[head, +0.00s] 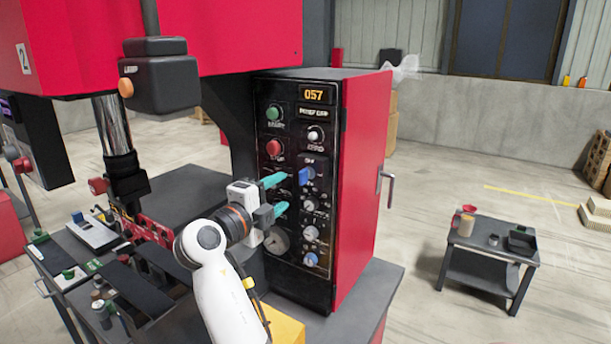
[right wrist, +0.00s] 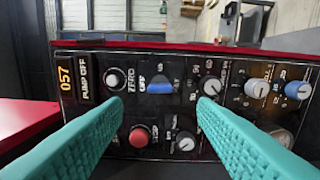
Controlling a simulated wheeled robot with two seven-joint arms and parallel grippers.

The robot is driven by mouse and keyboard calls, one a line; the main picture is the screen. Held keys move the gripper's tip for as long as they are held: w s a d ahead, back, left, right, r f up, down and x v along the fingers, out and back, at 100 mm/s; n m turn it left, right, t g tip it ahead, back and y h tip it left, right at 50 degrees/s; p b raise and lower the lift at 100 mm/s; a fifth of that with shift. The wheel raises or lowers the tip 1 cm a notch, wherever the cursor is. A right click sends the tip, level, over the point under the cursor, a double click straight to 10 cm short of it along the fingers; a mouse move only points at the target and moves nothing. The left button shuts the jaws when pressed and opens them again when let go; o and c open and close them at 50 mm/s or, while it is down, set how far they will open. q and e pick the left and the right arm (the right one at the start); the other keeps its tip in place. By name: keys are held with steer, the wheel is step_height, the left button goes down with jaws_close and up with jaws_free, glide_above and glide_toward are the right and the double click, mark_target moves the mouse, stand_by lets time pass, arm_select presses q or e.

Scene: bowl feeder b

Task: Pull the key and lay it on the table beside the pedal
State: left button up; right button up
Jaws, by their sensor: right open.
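The likely key is a blue piece (head: 306,175) on the black control panel (head: 325,145) of the red machine; it also shows in the right wrist view (right wrist: 160,87). It sits in a switch on the panel. My right gripper (head: 287,190) is open with teal fingers, in front of the panel and just left of the blue piece in the head view. In the right wrist view its fingertips (right wrist: 159,105) stand to either side of the blue piece, with nothing between them. I cannot make out a pedal. My left gripper is not in view.
A small dark table (head: 490,245) stands on the floor at the right, with a red cup (head: 466,223) and a dark tray (head: 522,240) on it. Knobs and a red button (head: 274,148) surround the blue piece. A door handle (head: 386,188) juts from the cabinet's right side.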

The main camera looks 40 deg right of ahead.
mark_target(300, 179)
steer(key=p+x, duration=0.4)
steer(key=x, duration=0.1)
steer(key=shift+r, duration=0.15)
steer(key=shift+w+d+f+b, duration=0.15)
steer(key=shift+d+f+b, duration=0.05)
steer(key=shift+d+b, duration=0.25)
steer(key=shift+w+d+f+b, duration=0.1)
steer(key=shift+d+f+b, duration=0.15)
steer(key=shift+d+b, duration=0.25)
steer(key=shift+w+d+r+b, duration=0.1)
steer(key=shift+w+d+b, duration=0.4)
steer(key=shift+d+b, duration=0.3)
steer(key=shift+d+r, duration=0.15)
steer(key=shift+b, duration=1)
